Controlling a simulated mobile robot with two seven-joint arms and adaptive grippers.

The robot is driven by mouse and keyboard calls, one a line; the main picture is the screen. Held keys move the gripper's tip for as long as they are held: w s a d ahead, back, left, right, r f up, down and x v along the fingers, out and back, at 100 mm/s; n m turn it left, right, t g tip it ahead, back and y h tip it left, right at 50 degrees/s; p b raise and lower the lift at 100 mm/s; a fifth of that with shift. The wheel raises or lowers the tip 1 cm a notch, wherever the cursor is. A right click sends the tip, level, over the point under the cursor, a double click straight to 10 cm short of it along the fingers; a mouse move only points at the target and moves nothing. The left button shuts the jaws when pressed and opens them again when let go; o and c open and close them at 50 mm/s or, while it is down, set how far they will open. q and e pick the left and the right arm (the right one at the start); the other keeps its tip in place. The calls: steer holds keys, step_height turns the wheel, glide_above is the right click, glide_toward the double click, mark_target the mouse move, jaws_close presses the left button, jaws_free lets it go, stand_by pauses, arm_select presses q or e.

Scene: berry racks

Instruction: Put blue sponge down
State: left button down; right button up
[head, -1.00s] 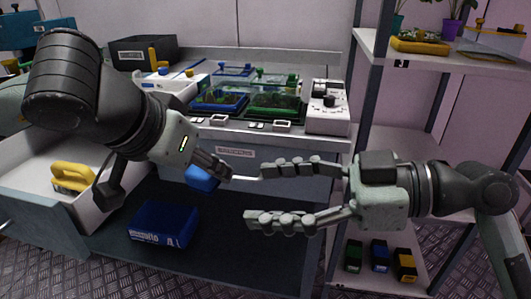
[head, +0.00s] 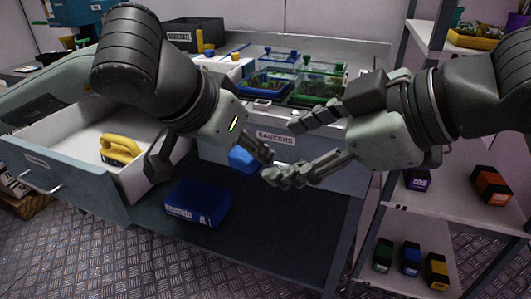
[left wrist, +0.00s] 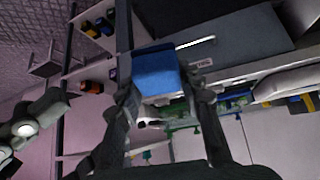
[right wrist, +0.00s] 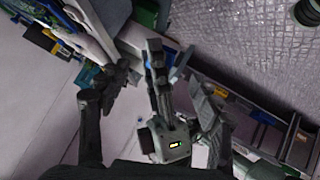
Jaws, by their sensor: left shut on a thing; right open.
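The blue sponge (head: 243,160) is in my left gripper (head: 262,156), above the lower shelf and in front of the drawer face labelled "SAUCERS". In the left wrist view the sponge (left wrist: 156,72) sits between the two fingers (left wrist: 163,92). My right gripper (head: 288,150) is open and empty, just to the right of the left gripper, its fingers pointing left. In the right wrist view its fingers (right wrist: 158,78) are spread, with my left gripper showing between them. The head view hides part of the sponge behind the left fingers.
A blue box (head: 197,203) with white lettering lies on the dark lower shelf (head: 265,240). An open drawer (head: 60,145) at left holds a yellow-handled thing (head: 119,150). Tanks (head: 312,80) stand on the counter. A rack (head: 440,211) with several small boxes stands at right.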

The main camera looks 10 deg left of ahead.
mark_target(256, 167)
steer(key=x, duration=0.8)
steer(key=c, duration=1.1)
steer(key=o, duration=1.1)
